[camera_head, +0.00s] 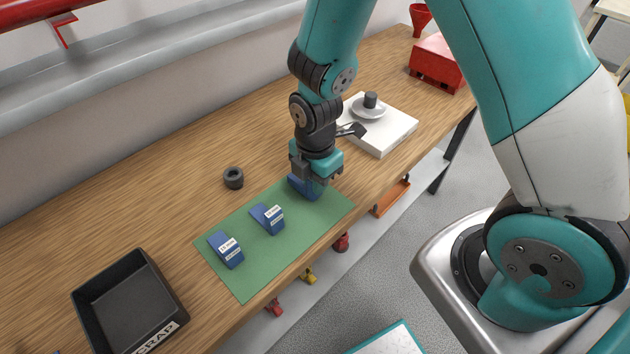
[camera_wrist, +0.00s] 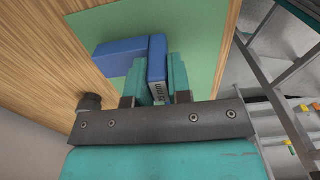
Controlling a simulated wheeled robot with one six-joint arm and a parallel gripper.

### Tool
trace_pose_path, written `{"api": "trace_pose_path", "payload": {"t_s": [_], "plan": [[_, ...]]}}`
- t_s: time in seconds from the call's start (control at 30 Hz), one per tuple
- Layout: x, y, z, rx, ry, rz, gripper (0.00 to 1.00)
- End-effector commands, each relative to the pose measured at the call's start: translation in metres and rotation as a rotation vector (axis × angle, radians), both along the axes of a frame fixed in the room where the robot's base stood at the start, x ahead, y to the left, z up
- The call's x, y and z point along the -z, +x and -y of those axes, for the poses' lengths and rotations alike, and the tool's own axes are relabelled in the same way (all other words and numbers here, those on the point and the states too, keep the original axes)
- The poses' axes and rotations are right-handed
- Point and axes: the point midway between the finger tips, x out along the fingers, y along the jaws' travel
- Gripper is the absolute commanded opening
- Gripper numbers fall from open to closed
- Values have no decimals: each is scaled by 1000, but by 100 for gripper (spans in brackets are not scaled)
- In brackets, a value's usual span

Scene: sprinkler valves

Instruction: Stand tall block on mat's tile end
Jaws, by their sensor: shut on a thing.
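A green mat (camera_head: 310,222) lies on the wooden bench. Two blue blocks with white labels, one at the mat's left end (camera_head: 226,249) and one near its middle (camera_head: 267,218), rest on it. My gripper (camera_head: 315,178) points down over the mat's right end and is shut on a third blue block (camera_head: 304,188), partly hidden by the fingers. In the wrist view this block (camera_wrist: 157,58) is between my fingers (camera_wrist: 156,82), its label partly showing. A blue piece (camera_wrist: 118,55) extends left from it; I cannot tell whether it is the same block. The label sizes are hard to read.
A black scrap tray (camera_head: 128,300) stands at the front left. A dark ring (camera_head: 233,178) sits behind the mat. A white board (camera_head: 395,130) with a dish and a dark cylinder lies to the right of my gripper. A red box (camera_head: 437,62) stands farther back.

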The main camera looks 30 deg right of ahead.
Motion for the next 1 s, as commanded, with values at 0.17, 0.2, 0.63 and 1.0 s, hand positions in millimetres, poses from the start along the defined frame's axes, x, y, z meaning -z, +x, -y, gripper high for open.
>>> {"api": "trace_pose_path", "payload": {"t_s": [0.17,0.2,0.63,1.0], "plan": [[9,0,0,0,1,2,0],[9,0,0,0,1,2,0],[12,0,0,0,0,1,44],[-2,1,0,0,2,5,44]]}}
